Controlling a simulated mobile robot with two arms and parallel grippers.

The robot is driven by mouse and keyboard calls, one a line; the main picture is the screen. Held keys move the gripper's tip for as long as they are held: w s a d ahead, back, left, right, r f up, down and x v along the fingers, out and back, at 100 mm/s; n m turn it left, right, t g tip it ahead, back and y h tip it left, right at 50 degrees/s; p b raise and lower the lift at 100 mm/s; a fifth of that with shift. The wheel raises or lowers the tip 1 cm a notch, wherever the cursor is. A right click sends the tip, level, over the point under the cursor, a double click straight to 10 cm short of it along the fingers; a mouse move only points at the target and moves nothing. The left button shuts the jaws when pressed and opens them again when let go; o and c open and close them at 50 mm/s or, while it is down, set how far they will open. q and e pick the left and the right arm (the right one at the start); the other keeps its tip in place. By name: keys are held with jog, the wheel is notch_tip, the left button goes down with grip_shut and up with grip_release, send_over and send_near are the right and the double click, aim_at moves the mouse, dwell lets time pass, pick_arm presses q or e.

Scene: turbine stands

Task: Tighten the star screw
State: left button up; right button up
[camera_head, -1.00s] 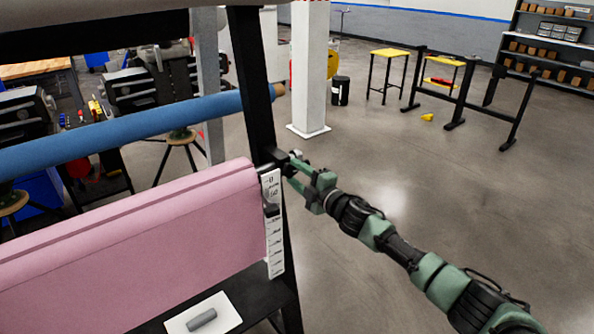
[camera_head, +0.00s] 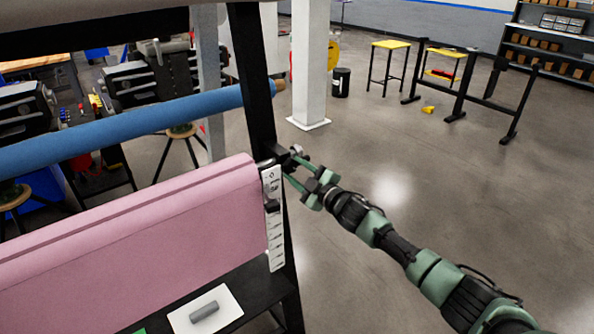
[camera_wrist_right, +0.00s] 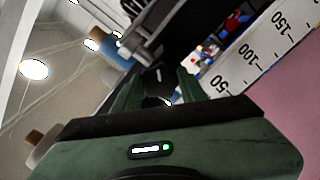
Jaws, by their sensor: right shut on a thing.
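The star screw is a small dark part at the black post beside the top of the white scale; its shape is mostly hidden by the fingers. My right gripper (camera_head: 292,164) is at the post from the right, its green fingers shut on the screw. In the right wrist view the two green fingers (camera_wrist_right: 158,92) reach to a dark grey part between them. The white scale (camera_head: 273,225) with printed marks hangs beside the post, and it also shows in the right wrist view (camera_wrist_right: 245,60). My left gripper is out of view.
A pink panel (camera_head: 150,240) lies left of the scale, and a blue roll (camera_head: 130,130) crosses above it. The black post (camera_head: 255,90) stands by the gripper. A grey cylinder (camera_head: 204,311) lies on a white sheet. Open floor is to the right.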

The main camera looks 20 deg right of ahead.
jog(key=o, duration=1.4)
jog(key=shift+c, duration=0.2)
jog(key=shift+s+d+f, duration=0.1)
jog(key=shift+s+f, duration=0.05)
jog(key=shift+s, duration=0.2)
jog(key=b+v, duration=0.2)
jog(key=v, duration=0.5)
